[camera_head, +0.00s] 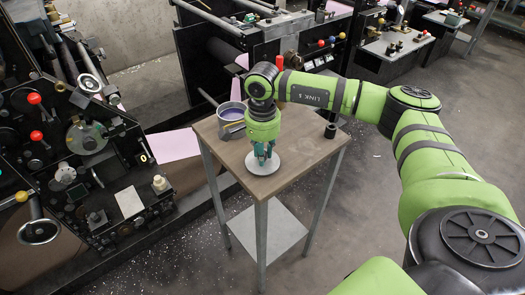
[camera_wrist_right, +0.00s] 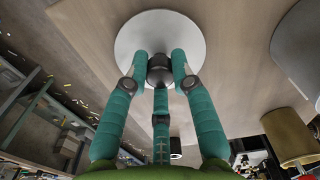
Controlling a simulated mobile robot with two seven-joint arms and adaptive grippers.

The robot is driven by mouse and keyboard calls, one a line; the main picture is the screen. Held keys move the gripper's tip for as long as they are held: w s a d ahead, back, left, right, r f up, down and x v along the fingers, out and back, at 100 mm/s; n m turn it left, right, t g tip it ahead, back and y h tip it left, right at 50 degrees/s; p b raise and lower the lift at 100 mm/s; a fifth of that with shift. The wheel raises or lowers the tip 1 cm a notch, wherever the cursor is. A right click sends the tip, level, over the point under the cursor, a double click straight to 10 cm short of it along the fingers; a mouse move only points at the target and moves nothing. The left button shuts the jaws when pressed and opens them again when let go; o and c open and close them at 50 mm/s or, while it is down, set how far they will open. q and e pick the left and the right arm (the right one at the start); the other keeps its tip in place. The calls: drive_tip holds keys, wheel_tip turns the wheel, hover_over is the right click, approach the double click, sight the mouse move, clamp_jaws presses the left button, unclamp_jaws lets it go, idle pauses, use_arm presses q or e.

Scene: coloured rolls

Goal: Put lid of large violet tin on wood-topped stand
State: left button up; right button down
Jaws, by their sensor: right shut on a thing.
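My right gripper (camera_head: 264,152) is over the wood-topped stand (camera_head: 312,155), fingers pointing down. In the right wrist view its teal fingers (camera_wrist_right: 160,72) are shut around the dark knob (camera_wrist_right: 160,64) of a pale round lid (camera_wrist_right: 135,40). The lid also shows in the head view (camera_head: 264,167), flat and level over the front part of the wooden top. Whether it touches the wood or hangs just above it, I cannot tell. The open violet tin (camera_head: 230,113) stands at the stand's back left, partly behind my right wrist. My left gripper is not in view.
A dark small cylinder (camera_head: 331,130) stands at the stand's right corner. A gold cylinder (camera_wrist_right: 288,135) and a grey rounded thing (camera_wrist_right: 301,50) show at the right in the wrist view. Printing machinery (camera_head: 85,135) fills the left. The stand's right front top is clear.

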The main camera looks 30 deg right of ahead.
drive_tip(key=c, duration=1)
unclamp_jaws()
drive_tip(key=shift+c, duration=0.2)
drive_tip(key=shift+r+p, duration=0.3)
drive_tip(key=shift+p, duration=0.1)
wheel_tip(320, 180, up, 12)
drive_tip(key=b, duration=0.4)
drive_tip(key=shift+f, duration=0.15)
